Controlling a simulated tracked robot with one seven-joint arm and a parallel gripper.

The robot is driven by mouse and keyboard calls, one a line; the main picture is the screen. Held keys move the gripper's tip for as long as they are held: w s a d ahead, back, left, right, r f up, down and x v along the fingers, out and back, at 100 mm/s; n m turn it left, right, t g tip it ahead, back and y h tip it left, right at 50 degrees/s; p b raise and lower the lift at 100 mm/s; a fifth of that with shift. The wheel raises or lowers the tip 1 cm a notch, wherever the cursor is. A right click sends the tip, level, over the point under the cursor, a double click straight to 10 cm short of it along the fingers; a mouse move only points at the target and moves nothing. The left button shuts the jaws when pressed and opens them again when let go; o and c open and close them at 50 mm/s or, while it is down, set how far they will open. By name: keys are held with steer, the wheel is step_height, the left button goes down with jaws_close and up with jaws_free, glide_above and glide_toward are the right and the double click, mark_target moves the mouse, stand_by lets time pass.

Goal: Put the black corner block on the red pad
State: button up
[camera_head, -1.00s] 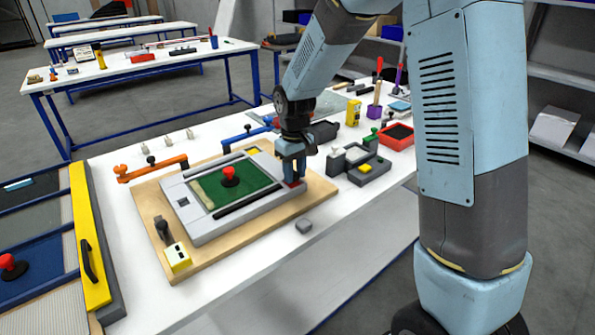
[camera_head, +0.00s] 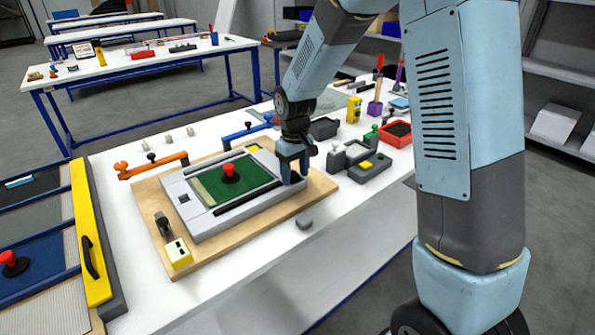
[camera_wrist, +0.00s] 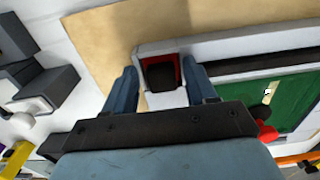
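The black corner block (camera_wrist: 161,76) sits on the red pad (camera_wrist: 146,68) at a corner of the grey frame (camera_wrist: 195,44) in the wrist view. Red shows along the block's edges. My gripper (camera_wrist: 161,72) has one blue finger on each side of the block, with a visible gap to it, so it looks open. In the head view my gripper (camera_head: 293,178) is down at the right corner of the grey frame (camera_head: 203,226) and mostly hides the block and pad there.
The frame lies on a wooden board (camera_head: 188,258) with a green panel (camera_head: 240,186) and red knob (camera_head: 230,172). Orange (camera_head: 150,166) and blue clamp arms (camera_head: 247,132) stand behind. Grey fixtures (camera_head: 362,163) are close right of my gripper.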

mark_target(295, 175)
step_height(295, 175, up, 12)
steer(key=s+d+r+m+t, duration=0.1)
steer(key=s+d+r+m, duration=0.1)
steer(key=s+d+r, duration=0.4)
steer(key=s+d+r+m+t, duration=0.2)
steer(key=s+d, duration=0.4)
steer(key=s, duration=0.3)
steer(key=s+d+r+m+t, duration=0.2)
steer(key=s+d, duration=0.4)
steer(key=s, duration=0.3)
steer(key=shift+s+d+r+m+t, duration=0.3)
steer(key=shift+s+d+r+m, duration=0.1)
steer(key=shift+r, duration=0.35)
steer(key=shift+s, duration=0.1)
stand_by(0.6)
